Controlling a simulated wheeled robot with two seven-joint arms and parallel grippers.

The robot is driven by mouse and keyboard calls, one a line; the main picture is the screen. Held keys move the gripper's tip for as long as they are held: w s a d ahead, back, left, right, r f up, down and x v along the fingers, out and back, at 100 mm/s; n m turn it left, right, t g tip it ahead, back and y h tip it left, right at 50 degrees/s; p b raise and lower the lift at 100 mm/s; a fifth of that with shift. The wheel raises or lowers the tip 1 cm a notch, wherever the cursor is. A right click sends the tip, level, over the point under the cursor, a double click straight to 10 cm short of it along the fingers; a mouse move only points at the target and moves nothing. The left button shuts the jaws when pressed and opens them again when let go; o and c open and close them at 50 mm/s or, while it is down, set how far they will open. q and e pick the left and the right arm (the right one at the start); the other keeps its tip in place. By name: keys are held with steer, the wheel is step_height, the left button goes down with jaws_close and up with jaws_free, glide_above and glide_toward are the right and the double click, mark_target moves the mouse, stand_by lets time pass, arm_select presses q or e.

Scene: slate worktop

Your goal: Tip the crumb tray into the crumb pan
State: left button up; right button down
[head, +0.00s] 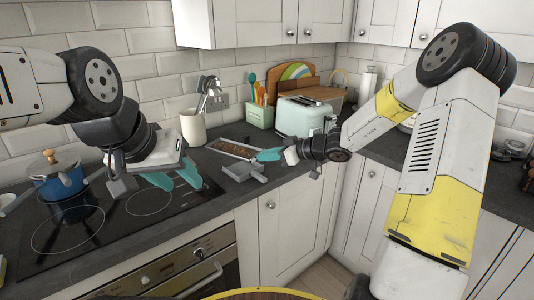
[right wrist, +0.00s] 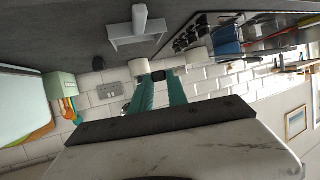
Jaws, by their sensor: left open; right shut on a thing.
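The crumb tray (head: 233,149) is a long shallow tray with a pale rim and brown crumbs in it, seen in the head view above the worktop. My right gripper (head: 270,155) is shut on its near right end. In the right wrist view the teal fingers (right wrist: 160,92) close on a small dark piece; the crumbs are not visible there. A grey pan with a handle, apparently the crumb pan (head: 243,171), rests on the worktop just in front of and below the tray. It also seems to show in the right wrist view (right wrist: 135,42). My left gripper (head: 176,178) is open and empty over the hob's right side.
A mint toaster (head: 301,119) stands behind my right gripper. A utensil crock (head: 193,128) and a green utensil holder (head: 260,116) stand near the wall. The worktop's front edge lies close to the pan.

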steer(key=w+m+g+y, duration=0.1)
steer(key=m, duration=0.2)
steer(key=w+d+f+m+g+y, duration=0.1)
steer(key=m+y, duration=0.1)
steer(key=m, duration=0.1)
steer(key=w+d+m+g+y, duration=0.1)
steer(key=m, duration=0.2)
steer(key=shift+w+d+f+g, duration=0.1)
steer(key=shift+f+g, duration=0.25)
steer(key=shift+g, duration=0.05)
stand_by(1.1)
